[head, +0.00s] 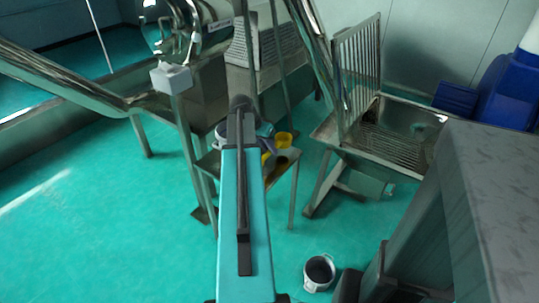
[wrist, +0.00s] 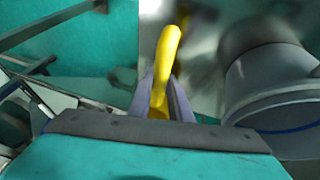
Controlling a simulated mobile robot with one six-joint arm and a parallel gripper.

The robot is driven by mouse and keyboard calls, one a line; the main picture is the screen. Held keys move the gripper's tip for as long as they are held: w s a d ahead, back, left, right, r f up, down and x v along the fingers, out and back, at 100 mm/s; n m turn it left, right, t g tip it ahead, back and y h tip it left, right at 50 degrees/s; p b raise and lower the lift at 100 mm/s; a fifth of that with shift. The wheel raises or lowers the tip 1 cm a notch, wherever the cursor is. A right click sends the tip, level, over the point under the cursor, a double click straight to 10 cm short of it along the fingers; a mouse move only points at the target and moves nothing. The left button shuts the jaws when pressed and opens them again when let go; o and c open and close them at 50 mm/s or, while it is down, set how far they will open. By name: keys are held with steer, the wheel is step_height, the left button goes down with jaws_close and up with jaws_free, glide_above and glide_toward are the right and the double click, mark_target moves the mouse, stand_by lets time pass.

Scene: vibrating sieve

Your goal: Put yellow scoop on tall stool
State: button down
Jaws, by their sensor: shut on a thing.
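The yellow scoop (wrist: 168,55) is in my gripper (wrist: 160,100), its yellow handle between the two fingers in the wrist view. I cannot tell whether the scoop touches the stool top.
A grey pot (wrist: 270,85) is close to the gripper's right in the wrist view. Another pot (head: 319,272) stands on the green floor. A steel sink-like frame (head: 390,130) is at right, and a grey cabinet (head: 490,190) at near right. Floor at left is clear.

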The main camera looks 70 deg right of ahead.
steer(key=shift+d, duration=0.3)
steer(key=shift+f, duration=1.75)
steer(key=shift+f, duration=0.2)
steer(key=c, duration=1.6)
jaws_free()
steer(key=shift+c, duration=0.2)
steer(key=shift+r, duration=0.15)
steer(key=v, duration=1.2)
